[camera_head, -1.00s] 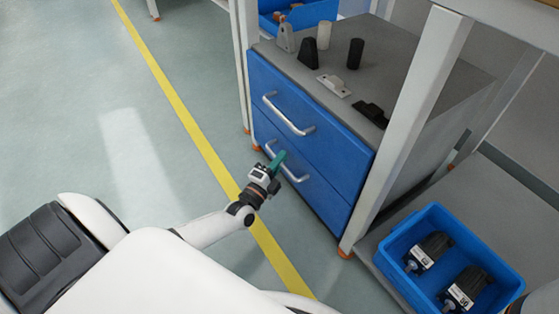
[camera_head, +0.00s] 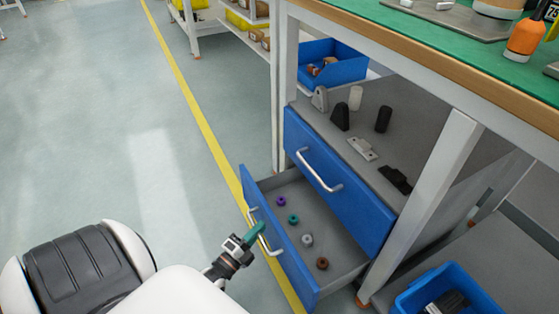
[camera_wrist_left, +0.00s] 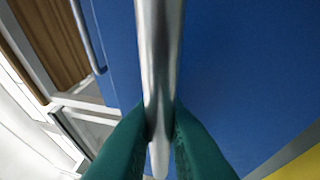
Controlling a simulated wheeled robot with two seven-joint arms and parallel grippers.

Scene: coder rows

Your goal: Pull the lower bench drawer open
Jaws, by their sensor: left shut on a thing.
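The lower bench drawer (camera_head: 285,250) is pulled out from the blue cabinet, its grey inside showing. Several small coloured rings lie in it, among them a purple one (camera_head: 281,201) and a brown one (camera_head: 322,264). My left gripper (camera_head: 257,232) is at the drawer's silver lower handle (camera_head: 265,245). In the left wrist view, its green fingers are shut on the handle bar (camera_wrist_left: 160,70), with the blue drawer front (camera_wrist_left: 235,75) behind. The upper drawer (camera_head: 335,185) is shut. My right gripper is not in view.
Black, white and grey parts stand on the cabinet top (camera_head: 420,120). A table leg (camera_head: 425,195) stands right of the drawers. A blue bin (camera_head: 445,280) sits at the lower right. The floor (camera_head: 100,130) left of the drawer is clear.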

